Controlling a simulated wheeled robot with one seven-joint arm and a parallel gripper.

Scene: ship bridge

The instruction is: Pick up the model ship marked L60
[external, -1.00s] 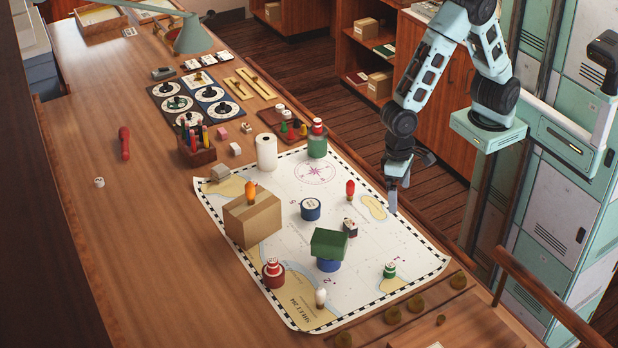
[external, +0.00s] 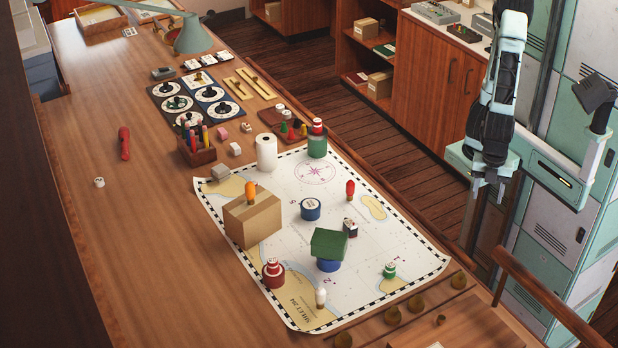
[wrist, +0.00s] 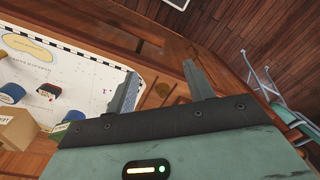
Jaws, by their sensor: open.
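No mark L60 can be read in either view, so I cannot tell which thing is the model ship. Several small pieces stand on a chart (external: 290,190): a blue drum (external: 310,209), a small dark block (external: 350,228), a green block (external: 328,243) on a blue base, a red piece (external: 273,272) and a small green piece (external: 389,270). My gripper (external: 488,190) hangs at the right, beyond the chart's edge and apart from every piece. In the wrist view its fingers (wrist: 160,72) are spread and empty. They partly hide the chart (wrist: 85,68).
A cardboard box (external: 262,225) stands on the chart's left side, near a paper roll (external: 266,152) and a green can (external: 317,146). A pen holder (external: 197,149) and dials (external: 190,98) lie farther back. Lockers (external: 555,215) stand close to my arm. The table's left side is mostly clear.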

